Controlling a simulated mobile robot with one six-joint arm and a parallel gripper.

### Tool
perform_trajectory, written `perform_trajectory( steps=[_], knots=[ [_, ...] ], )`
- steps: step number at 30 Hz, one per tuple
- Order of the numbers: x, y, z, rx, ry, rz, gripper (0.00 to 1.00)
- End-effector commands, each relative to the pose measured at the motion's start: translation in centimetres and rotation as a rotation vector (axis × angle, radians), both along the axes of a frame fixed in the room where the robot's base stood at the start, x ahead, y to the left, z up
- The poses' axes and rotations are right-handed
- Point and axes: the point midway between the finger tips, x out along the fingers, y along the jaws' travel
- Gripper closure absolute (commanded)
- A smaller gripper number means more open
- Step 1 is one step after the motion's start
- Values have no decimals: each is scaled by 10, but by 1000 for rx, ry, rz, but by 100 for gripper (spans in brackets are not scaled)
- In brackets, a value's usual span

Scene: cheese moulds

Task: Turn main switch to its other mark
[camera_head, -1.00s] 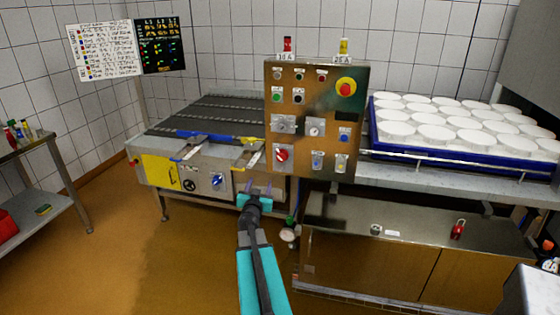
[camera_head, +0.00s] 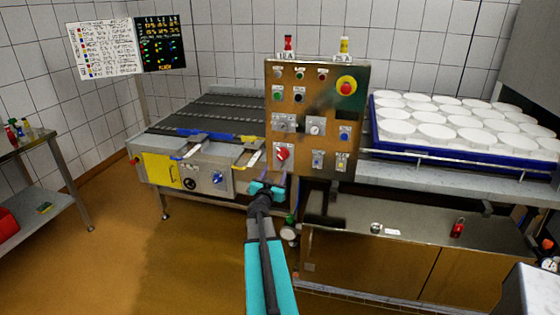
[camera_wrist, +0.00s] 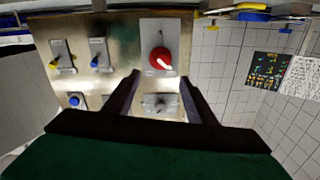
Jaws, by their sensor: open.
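The red rotary switch (camera_head: 282,153), which I take to be the main switch, sits on a light plate low on the left side of the brown control panel (camera_head: 330,110). In the wrist view the same red knob (camera_wrist: 161,59) shows on its grey plate, its pale-marked handle tilted; its marks are too small to read. My gripper (camera_head: 270,181) is open and empty, just below the knob in the head view. In the wrist view my gripper (camera_wrist: 160,80) has its two fingers apart, with the knob beyond the tips, apart from them.
A grey lever plate (camera_wrist: 160,105) shows between my fingers. Blue and yellow toggles (camera_head: 317,160) sit right of the red knob.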

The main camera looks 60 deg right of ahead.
Motion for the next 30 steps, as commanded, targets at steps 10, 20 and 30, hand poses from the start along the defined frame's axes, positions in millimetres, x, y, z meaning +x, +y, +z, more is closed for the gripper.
perform_trajectory(
  steps=[10, 20, 30],
  knots=[
    [11, -32, 0, -1, 0, -1, 49],
    [21, -59, 0, -1, 0, -1, 49],
    [31, -88, 0, -1, 0, -2, 49]
  ],
)
